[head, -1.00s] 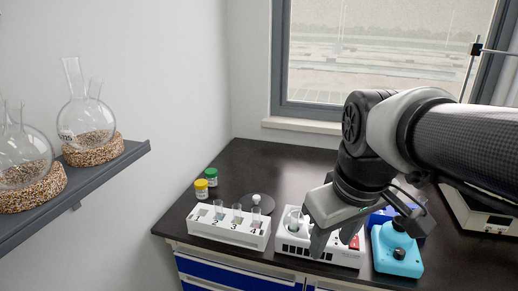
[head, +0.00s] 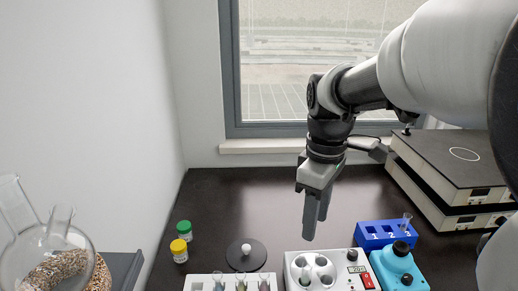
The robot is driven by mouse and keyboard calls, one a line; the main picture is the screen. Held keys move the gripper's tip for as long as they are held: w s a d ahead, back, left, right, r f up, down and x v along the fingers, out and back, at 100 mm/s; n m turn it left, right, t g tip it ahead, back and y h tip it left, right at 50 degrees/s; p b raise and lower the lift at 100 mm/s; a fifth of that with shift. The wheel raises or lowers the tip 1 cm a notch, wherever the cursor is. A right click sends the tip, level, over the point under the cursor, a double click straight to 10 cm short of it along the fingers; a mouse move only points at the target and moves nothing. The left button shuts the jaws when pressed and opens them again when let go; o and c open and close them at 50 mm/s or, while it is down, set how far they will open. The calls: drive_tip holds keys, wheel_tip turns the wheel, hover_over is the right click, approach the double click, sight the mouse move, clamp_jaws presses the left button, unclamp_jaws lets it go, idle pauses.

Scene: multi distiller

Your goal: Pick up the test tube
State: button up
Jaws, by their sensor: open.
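Clear test tubes stand in a white rack at the bottom edge, one of them a visible tube (head: 241,283); the white rack (head: 203,283) is cut off by the frame. Another test tube (head: 406,221) stands in the blue rack (head: 373,243), near the number 3. I cannot tell which tube the task means. My gripper (head: 316,229) is open and empty, pointing down above the bench behind the white device, to the left of the blue rack and apart from all the tubes.
The white device (head: 345,284) with round holes and a red switch sits at the front. The light-blue device (head: 405,274) is right of it. A dark disc with a knob (head: 246,254), yellow jar (head: 179,250) and green jar (head: 185,230) stand left. The bench's back middle is clear.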

drive_tip(key=b, duration=0.3)
approach(308, 266)
wheel_tip(308, 266, down, 6)
drive_tip(key=shift+s+a+f, duration=0.1)
wheel_tip(308, 266, down, 5)
drive_tip(key=shift+r+b, duration=0.1)
drive_tip(key=shift+b, duration=0.5)
drive_tip(key=shift+c, duration=0.2)
clamp_jaws()
